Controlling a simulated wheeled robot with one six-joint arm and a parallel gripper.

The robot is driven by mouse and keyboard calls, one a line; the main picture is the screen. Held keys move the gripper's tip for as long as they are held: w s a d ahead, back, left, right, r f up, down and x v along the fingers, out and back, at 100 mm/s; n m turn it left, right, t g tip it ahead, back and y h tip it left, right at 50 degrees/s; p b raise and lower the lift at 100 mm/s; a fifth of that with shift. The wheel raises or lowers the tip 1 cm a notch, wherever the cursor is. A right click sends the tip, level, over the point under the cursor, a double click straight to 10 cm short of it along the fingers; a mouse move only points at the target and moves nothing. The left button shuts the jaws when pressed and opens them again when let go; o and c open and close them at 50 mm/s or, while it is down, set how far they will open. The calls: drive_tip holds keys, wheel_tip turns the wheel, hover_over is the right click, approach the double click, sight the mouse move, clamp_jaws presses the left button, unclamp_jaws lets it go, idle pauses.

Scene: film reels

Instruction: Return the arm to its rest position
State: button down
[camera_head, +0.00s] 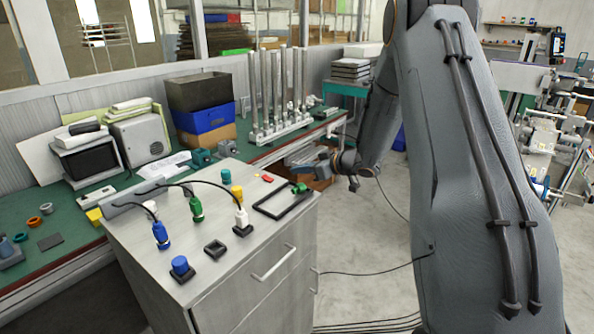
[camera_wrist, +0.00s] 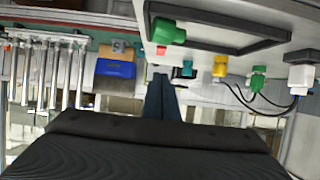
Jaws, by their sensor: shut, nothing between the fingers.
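My gripper (camera_head: 308,166) is at the end of my bent arm (camera_head: 470,170), just beyond the right far corner of the grey cabinet. In the wrist view its dark blue fingers (camera_wrist: 161,90) are together, with nothing visible between them. They appear clear of the connectors, though the exact gap to the cabinet is hard to judge. The large upper arm fills the right of the head view and hides part of the floor and room behind it.
The cabinet top (camera_head: 170,238) holds blue, green, white and yellow connectors and a dark rectangular frame (camera_head: 263,212) with a green piece. A green workbench (camera_head: 60,215) behind carries a blue bin (camera_head: 206,118) and upright metal tubes (camera_head: 275,90). Floor (camera_head: 365,235) right of the cabinet is open.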

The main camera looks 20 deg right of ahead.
idle(0.3)
drive_tip(key=shift+w+r+h, duration=0.1)
drive_tip(key=shift+r+h, duration=0.2)
drive_tip(key=shift+h, duration=0.2)
drive_tip(key=s+a+f+m+g+h+b, duration=0.1)
drive_tip(key=s+a+m+g+h, duration=0.1)
drive_tip(key=s, duration=1)
drive_tip(key=s+a+f+m+g+h+b, duration=0.1)
drive_tip(key=s+a+m+g+h, duration=0.1)
drive_tip(key=s, duration=1.1)
drive_tip(key=s+a+m+g+h+b, duration=0.1)
drive_tip(key=s+g, duration=0.4)
drive_tip(key=s, duration=0.8)
drive_tip(key=shift+a+f+m+h, duration=0.4)
drive_tip(key=shift+a+m+h, duration=0.5)
drive_tip(key=shift+a+m, duration=0.3)
